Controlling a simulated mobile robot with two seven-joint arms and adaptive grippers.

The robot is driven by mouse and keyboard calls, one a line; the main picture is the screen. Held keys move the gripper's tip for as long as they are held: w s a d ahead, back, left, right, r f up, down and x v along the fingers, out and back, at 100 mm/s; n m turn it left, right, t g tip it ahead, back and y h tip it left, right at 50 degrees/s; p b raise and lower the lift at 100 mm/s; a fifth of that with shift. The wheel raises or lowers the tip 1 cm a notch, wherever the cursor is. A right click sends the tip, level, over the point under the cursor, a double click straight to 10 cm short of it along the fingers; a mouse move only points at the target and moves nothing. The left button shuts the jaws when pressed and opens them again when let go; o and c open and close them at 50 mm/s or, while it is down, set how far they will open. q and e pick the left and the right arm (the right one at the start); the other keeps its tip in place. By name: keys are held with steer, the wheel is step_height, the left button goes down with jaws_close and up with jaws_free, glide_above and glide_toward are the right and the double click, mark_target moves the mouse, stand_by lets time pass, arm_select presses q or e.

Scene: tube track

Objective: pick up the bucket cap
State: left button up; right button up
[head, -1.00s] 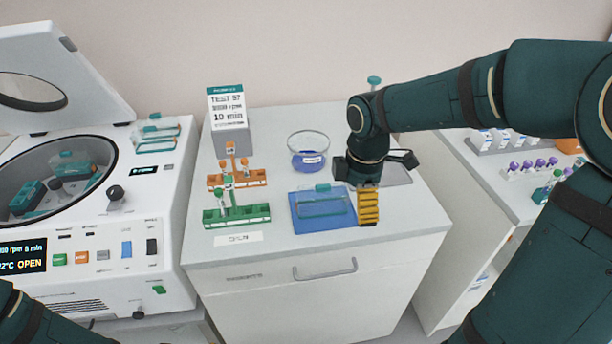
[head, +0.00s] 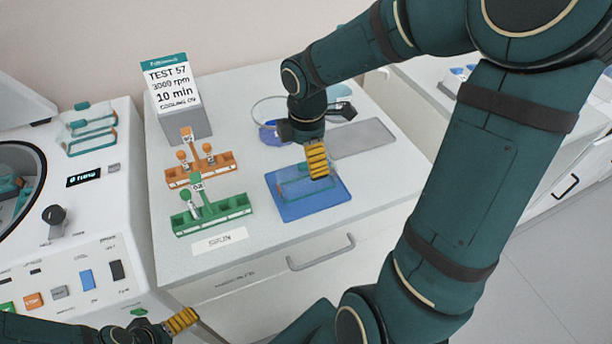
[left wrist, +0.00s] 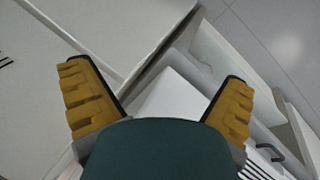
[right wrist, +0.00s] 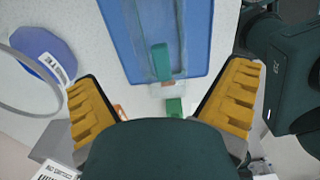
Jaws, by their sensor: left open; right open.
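The bucket cap (head: 296,186), a clear piece with a teal handle, lies on the blue mat (head: 318,207) on the white cabinet top. Its teal handle (right wrist: 160,62) shows in the right wrist view, ahead of the fingers. My right gripper (head: 317,162) is open and empty, above the back right part of the cap, hiding some of it. In the right wrist view both yellow fingers (right wrist: 160,105) are spread. My left gripper (head: 180,320) is open and empty low in front of the cabinet; its fingers (left wrist: 155,100) are spread over drawer fronts and floor.
A green rack (head: 212,214) and an orange rack (head: 200,172) with tubes stand left of the mat. A sign box (head: 176,98) is behind them. A glass dish (head: 268,112) and a grey plate (head: 362,138) lie behind the mat. The centrifuge (head: 85,225) is at the left.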

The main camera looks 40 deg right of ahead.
mark_target(309, 175)
steer(key=shift+s+d+f+b, duration=0.1)
steer(key=shift+f+b, duration=0.45)
steer(key=shift+f, duration=1.15)
steer(key=shift+s+d+f+b, duration=0.1)
steer(key=shift+f+b, duration=0.45)
steer(key=shift+f, duration=1.15)
steer(key=c, duration=1.2)
